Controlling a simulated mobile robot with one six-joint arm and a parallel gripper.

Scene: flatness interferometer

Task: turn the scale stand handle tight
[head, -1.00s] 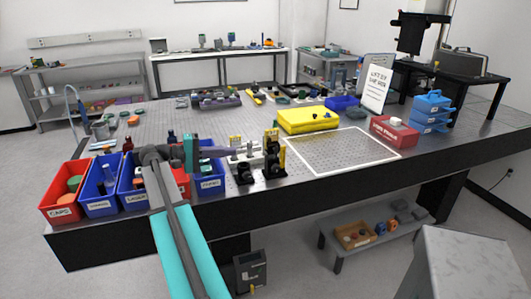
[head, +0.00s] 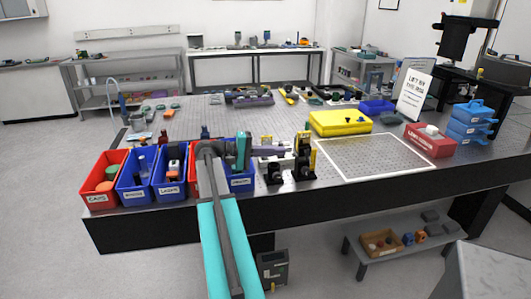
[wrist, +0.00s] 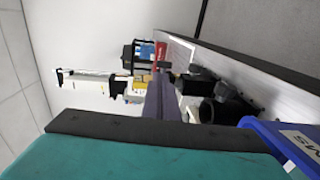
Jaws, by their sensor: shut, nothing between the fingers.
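My gripper (head: 285,150) reaches out over the front edge of the optical table, pointing right, beside the black optic mounts. Its fingers are shut and hold nothing; in the wrist view the dark fingers (wrist: 165,98) lie together. A tall black and white stand instrument (head: 456,40) stands at the back right, well away from my gripper. It seems to show sideways in the wrist view (wrist: 95,82). I cannot tell whether it is the scale stand, and I cannot make out any handle in either view.
Red and blue bins (head: 104,184) line the front left edge. Black mounts (head: 304,160) stand close to my gripper. A yellow case (head: 340,122), a red box (head: 430,140) and blue stacked trays (head: 468,122) sit to the right. The white-outlined area (head: 375,158) is clear.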

